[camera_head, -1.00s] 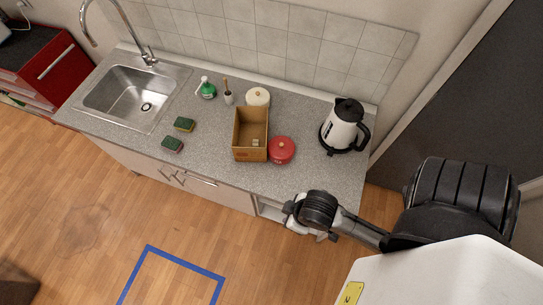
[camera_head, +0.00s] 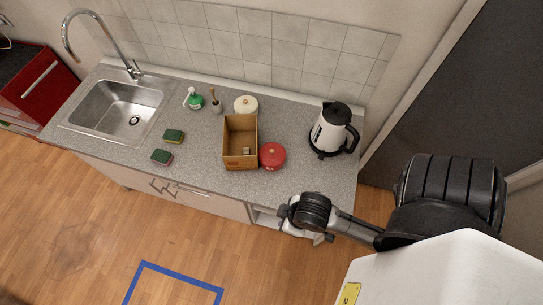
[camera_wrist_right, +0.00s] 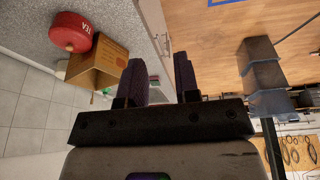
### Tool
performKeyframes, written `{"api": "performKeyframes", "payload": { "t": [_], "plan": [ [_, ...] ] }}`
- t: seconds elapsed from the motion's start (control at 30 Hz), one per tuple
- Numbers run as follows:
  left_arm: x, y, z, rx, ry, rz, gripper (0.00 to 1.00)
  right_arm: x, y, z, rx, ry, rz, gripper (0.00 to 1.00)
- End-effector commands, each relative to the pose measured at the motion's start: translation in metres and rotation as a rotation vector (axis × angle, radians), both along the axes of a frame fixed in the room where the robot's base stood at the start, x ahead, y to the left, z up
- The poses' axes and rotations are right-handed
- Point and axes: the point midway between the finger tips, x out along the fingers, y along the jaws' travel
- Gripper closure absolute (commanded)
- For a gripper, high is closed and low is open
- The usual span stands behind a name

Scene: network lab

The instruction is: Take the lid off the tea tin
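The red tea tin (camera_head: 272,156) stands on the counter, close against the right side of an open cardboard box. Its red lid (camera_head: 271,150), with a small knob, is on it. The tin also shows in the right wrist view (camera_wrist_right: 70,33), with white "TEA" lettering on its side. My right gripper (camera_wrist_right: 160,84) is open, its two dark fingers apart with nothing between them. In the head view my right arm's end is at the counter's front edge, to the lower right of the tin; its fingertips are hard to make out. My left gripper is not in view.
The cardboard box (camera_head: 240,160) holds a small item. A cream lidded tin (camera_head: 246,104) stands behind it. A black and white kettle (camera_head: 332,130) is at the right; sponges (camera_head: 173,136) and the sink (camera_head: 118,112) are left. Counter in front of the tin is clear.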

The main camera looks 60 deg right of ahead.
Motion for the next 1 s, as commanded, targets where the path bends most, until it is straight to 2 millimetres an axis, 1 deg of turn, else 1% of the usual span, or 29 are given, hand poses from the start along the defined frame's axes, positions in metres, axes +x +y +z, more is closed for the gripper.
{"api": "performKeyframes", "payload": {
  "t": [0.23, 0.83, 0.87, 1.0],
  "plan": [
    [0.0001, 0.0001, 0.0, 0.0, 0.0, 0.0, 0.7, 0.0001, 0.0004, 0.0001, 0.001, -0.001, -0.001, 0.7],
    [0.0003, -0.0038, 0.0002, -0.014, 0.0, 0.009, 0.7, 0.0001, -0.0028, 0.0, -0.01, 0.0, 0.007, 0.12],
    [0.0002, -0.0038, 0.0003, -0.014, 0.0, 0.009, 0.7, 0.0001, -0.0028, 0.0, -0.01, 0.0, 0.007, 0.11],
    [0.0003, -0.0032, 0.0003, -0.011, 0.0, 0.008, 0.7, 0.0001, -0.0028, -0.0001, -0.009, 0.0, 0.006, 0.11]
  ]
}}
